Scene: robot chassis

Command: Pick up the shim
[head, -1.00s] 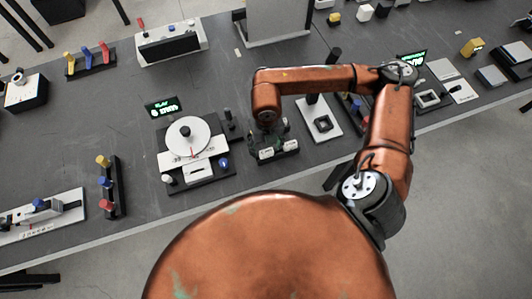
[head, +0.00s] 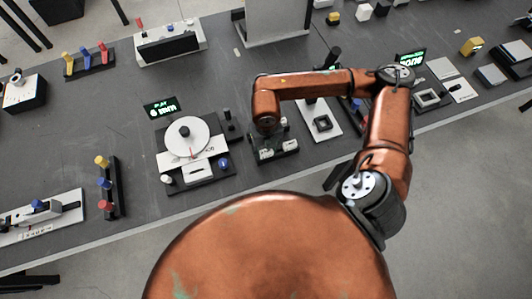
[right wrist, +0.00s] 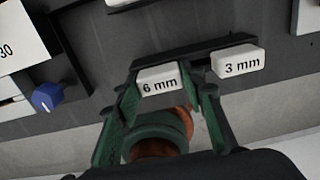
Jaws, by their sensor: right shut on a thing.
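The white shim marked "6 mm" (right wrist: 158,80) sits between the green fingers of my right gripper (right wrist: 167,92) in the right wrist view. The fingers are shut on it. A second white shim marked "3 mm" (right wrist: 238,62) stands just right of the right finger, outside the grip. Both are at a dark holder (right wrist: 196,50); whether the 6 mm shim is clear of its slot I cannot tell. In the head view my right gripper (head: 270,132) is over the holder (head: 276,158), largely hidden under my wrist. My left gripper is not in view.
Left of the holder stands a dial fixture (head: 184,135) with a blue knob (right wrist: 46,97). The table's front edge (head: 240,186) runs close to the holder.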

